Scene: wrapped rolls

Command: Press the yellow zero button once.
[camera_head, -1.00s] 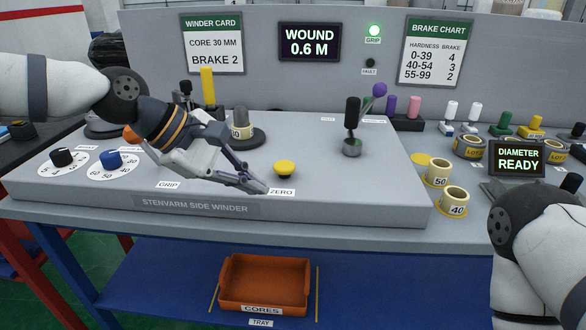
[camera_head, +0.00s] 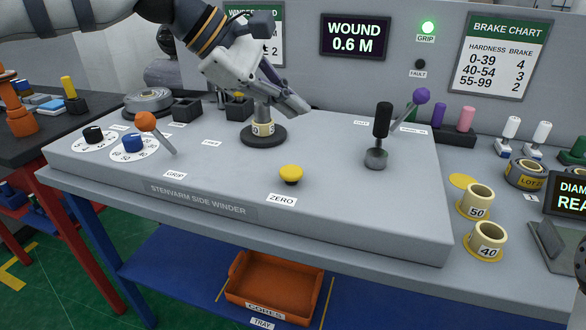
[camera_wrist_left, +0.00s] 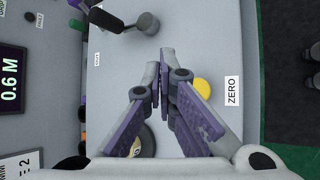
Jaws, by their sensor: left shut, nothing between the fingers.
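The yellow zero button (camera_head: 291,174) is a round yellow cap on the grey winder panel, just behind the ZERO label (camera_head: 282,199). It also shows in the left wrist view (camera_wrist_left: 202,88), close beside the fingers and apart from them in the picture. My left gripper (camera_head: 299,104) is shut and empty. In the head view it appears above and behind the button, in front of the spindle with a core (camera_head: 263,129), which it partly hides. Nothing in the head view covers the button. My right gripper is out of view.
An orange-knobbed lever (camera_head: 146,122) and two dials are at the panel's left. A black-handled lever (camera_head: 382,120) and a purple-knobbed lever (camera_head: 422,96) stand to the right. The display (camera_head: 355,38) reads WOUND 0.6 M. The green GRIP lamp (camera_head: 428,27) is lit.

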